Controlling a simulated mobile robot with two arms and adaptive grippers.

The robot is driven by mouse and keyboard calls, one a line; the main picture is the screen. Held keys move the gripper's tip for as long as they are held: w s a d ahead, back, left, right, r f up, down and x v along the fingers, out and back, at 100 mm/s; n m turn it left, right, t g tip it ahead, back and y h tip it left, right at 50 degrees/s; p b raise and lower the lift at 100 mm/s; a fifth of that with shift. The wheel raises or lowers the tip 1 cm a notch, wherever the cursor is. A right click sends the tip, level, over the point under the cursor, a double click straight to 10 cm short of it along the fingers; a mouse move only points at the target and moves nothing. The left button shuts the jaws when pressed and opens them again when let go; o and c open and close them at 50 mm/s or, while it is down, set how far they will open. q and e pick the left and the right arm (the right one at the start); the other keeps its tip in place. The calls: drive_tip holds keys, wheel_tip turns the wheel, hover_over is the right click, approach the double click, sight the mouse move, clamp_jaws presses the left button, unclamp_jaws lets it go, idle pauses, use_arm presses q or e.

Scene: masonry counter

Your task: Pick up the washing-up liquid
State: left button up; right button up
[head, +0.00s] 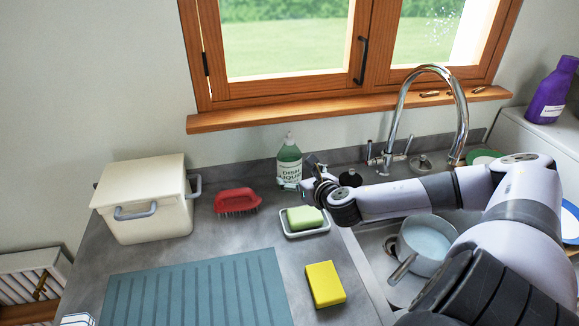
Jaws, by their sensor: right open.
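The washing-up liquid (289,165) is a clear bottle of green liquid with a white label reading "DISH LIQUID". It stands upright on the grey counter against the wall, below the window sill. My right gripper (309,179) is just to the right of the bottle at its lower part. The gripper is open and appears empty. I cannot tell whether a finger touches the bottle. My left gripper is not in the head view.
A red brush (237,200) and a cream bin (147,200) are to the left. A yellow sponge (325,284) and teal mat (195,290) lie nearer. The sink holds a pan (426,242).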

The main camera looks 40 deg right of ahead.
sight(294, 169)
drive_tip(key=shift+w+d+r, duration=0.1)
drive_tip(key=shift+w+d, duration=0.05)
drive_tip(key=shift+w, duration=0.25)
drive_tip(key=p+x, duration=0.1)
drive_tip(key=x, duration=0.2)
drive_tip(key=shift+w+d+r, duration=0.1)
drive_tip(key=shift+w+d, duration=0.05)
drive_tip(key=shift+w+d+f+p, duration=0.1)
drive_tip(key=shift+w+f+p, duration=0.2)
drive_tip(key=shift+w, duration=0.15)
drive_tip(key=shift+c, duration=0.3)
drive_tip(key=shift+r, duration=0.1)
drive_tip(key=c, duration=1.5)
